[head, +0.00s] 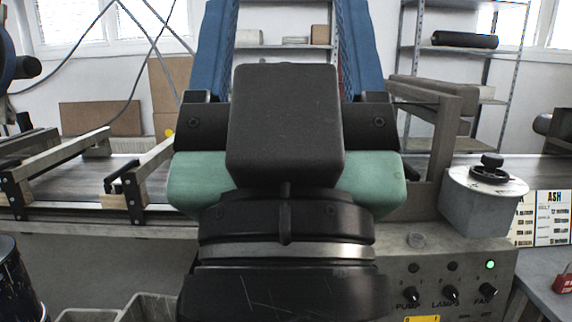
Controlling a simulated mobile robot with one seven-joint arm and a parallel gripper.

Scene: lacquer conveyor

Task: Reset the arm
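My gripper (287,25) fills the middle of the head view, seen from behind. Its two blue fingers stand wide apart and run up to the top edge of the picture, where their tips are cut off. Only the background shows between the visible parts of the fingers, so the gripper is open with nothing seen held. A black block on my gripper and its green housing hide the middle of the conveyor (75,180) behind it.
A grey machine box with a control panel (450,280), a lit green lamp and a round knobbed housing (483,200) stand at right. Wooden-topped rails (60,155) cross the conveyor at left. Grey bins (150,307) sit at lower left. Shelves (470,50) stand behind.

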